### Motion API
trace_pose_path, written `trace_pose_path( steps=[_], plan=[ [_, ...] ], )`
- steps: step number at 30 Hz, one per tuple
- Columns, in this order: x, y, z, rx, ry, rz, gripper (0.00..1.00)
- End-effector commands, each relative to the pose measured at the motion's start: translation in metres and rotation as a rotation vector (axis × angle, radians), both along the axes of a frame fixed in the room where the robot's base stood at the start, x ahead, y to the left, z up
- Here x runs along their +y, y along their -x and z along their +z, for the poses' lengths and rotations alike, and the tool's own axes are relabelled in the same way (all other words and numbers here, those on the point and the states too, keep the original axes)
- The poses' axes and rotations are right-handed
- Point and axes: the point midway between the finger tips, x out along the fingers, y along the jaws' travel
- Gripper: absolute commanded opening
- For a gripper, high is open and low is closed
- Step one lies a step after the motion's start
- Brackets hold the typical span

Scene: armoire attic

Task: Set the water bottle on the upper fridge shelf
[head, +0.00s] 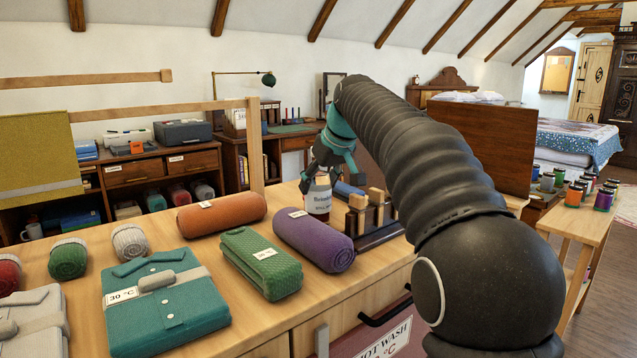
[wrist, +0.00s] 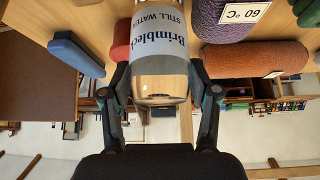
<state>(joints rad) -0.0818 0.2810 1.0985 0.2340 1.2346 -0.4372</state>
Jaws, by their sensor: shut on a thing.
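The water bottle (head: 319,197) has a pale label reading "Brimble…" in the head view. In the wrist view the water bottle (wrist: 160,50) also shows "STILL WATER", with its smooth clear end toward my palm. My gripper (head: 328,170) comes down on its upper part, at the far side of the wooden counter. In the wrist view my gripper (wrist: 160,93) has one finger on each side of the bottle, shut on it. The bottle looks upright; I cannot tell whether its base touches the counter. No fridge or fridge shelf is recognisable in either view.
Close right of the bottle stands a dark wooden rack (head: 384,238) with upright pieces. A purple roll (head: 313,241), green roll (head: 262,262) and orange roll (head: 221,213) lie left of it. A folded teal garment (head: 165,305) lies nearer. Right, a small table (head: 575,222) holds several jars.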

Motion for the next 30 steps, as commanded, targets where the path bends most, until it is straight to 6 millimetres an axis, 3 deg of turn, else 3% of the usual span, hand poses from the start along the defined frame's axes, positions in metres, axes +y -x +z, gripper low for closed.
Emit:
trace_pose_path(
  steps=[2,3,5,19,30],
  plan=[
    [0.000,0.000,-0.001,-0.002,0.000,-0.001,0.00],
    [0.000,0.000,-0.002,0.000,0.000,0.000,0.71],
    [0.000,0.000,-0.002,0.000,0.000,0.000,0.86],
    [-0.002,0.003,0.008,-0.001,0.000,-0.001,0.86],
    [-0.020,0.036,0.067,-0.003,0.001,-0.001,0.86]
  ],
)
